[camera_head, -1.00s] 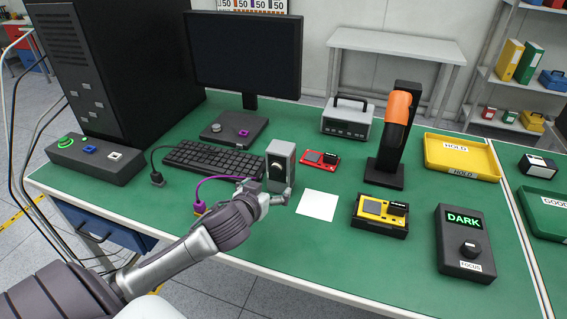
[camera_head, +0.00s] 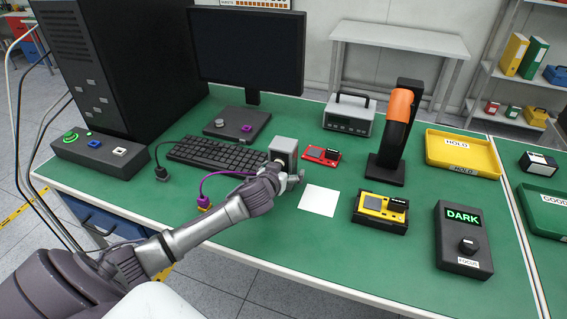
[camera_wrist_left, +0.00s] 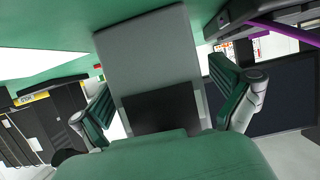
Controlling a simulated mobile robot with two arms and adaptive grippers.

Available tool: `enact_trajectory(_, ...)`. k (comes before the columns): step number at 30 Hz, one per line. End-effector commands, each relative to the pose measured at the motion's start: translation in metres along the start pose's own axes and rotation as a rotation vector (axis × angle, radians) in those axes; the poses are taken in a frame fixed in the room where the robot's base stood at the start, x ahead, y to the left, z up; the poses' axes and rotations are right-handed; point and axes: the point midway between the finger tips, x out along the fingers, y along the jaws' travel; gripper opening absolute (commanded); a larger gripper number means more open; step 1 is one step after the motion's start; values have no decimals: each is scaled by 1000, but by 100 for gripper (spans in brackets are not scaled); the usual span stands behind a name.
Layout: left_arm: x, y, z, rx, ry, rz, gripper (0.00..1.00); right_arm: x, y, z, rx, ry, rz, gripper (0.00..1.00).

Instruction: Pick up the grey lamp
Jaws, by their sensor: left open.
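The grey lamp (camera_head: 284,147), a small upright box, stands on the green desk right of the keyboard. Its lower part is hidden by my left gripper (camera_head: 284,177) in the head view. In the left wrist view the lamp (camera_wrist_left: 150,55) fills the space ahead, with one finger of my left gripper (camera_wrist_left: 165,107) on each side. The fingers are open; I cannot tell whether either touches the lamp. My right gripper is not in view.
A keyboard (camera_head: 212,154) and a purple cable (camera_head: 208,180) lie left of the lamp. A red board (camera_head: 321,154) and a white square (camera_head: 319,201) are to its right. A yellow device (camera_head: 380,209) and an orange-topped stand (camera_head: 399,107) stand farther right.

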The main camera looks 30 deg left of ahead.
Motion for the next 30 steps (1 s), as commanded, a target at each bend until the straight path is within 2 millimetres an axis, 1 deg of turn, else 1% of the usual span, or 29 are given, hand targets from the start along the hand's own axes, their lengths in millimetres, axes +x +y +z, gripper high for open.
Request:
enact_trajectory(2,0,0,0,0,0,0,100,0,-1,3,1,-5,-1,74)
enact_trajectory(3,0,0,0,0,0,0,98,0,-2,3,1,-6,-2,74)
enact_trajectory(17,-1,0,0,0,-1,0,22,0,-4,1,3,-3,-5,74)
enact_trajectory(26,-1,0,-3,0,3,1,21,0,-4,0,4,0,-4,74)
enact_trajectory(30,-5,0,-12,-2,5,1,21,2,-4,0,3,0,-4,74)
